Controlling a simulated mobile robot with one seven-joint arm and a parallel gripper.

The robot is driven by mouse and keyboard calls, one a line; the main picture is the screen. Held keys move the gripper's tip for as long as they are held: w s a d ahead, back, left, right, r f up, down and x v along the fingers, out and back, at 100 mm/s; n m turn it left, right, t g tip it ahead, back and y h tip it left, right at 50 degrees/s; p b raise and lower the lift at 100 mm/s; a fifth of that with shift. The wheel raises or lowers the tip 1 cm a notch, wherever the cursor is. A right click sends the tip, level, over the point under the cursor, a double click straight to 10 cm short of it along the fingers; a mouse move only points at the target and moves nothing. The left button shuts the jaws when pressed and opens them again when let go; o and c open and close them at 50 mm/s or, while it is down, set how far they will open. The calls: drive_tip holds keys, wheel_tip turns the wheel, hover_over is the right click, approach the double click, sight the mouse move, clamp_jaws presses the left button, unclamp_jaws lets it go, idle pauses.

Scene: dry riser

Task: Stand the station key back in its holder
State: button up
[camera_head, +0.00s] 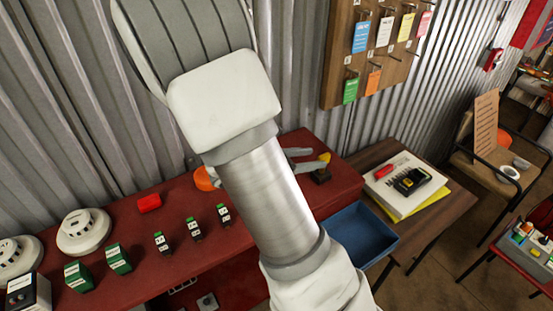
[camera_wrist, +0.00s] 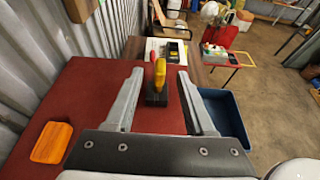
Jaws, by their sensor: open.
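A yellow-handled piece, which looks like the station key (camera_wrist: 160,72), stands roughly upright in a small dark block that looks like its holder (camera_wrist: 156,98). Both sit on the red bench top. In the head view the key (camera_head: 325,157) and holder (camera_head: 320,176) show just right of my arm. My gripper (camera_wrist: 160,76) is open, with one finger on each side of the key and gaps between. It also shows in the head view (camera_head: 317,160), partly behind my arm. How deep the key sits, and its lower end, I cannot tell.
An orange piece (camera_wrist: 52,142) lies on the red bench (camera_wrist: 85,90), left of my gripper. A blue bin (camera_head: 362,236) is beside the bench's right end. Smoke detectors (camera_head: 84,231) and small boxes stand on the left. A corrugated wall (camera_head: 290,70) with a tag board (camera_head: 345,45) rises behind.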

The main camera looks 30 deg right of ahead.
drive_tip(key=v, duration=1.2)
drive_tip(key=shift+a+p, duration=0.3)
drive_tip(key=shift+p, duration=0.05)
drive_tip(key=shift+r, duration=0.15)
drive_tip(key=s+r+m+g+y, duration=0.2)
drive_tip(key=s+r+m+y, duration=0.1)
drive_tip(key=s+m+y, duration=0.6)
drive_tip(key=s+a+r+m+t+y, duration=0.3)
drive_tip(key=a+r+m+t, duration=0.3)
drive_tip(key=m, duration=0.4)
drive_tip(key=shift+s+a+r+y, duration=0.25)
drive_tip(key=shift+a+r+y, duration=0.25)
drive_tip(key=shift+r+y, duration=0.35)
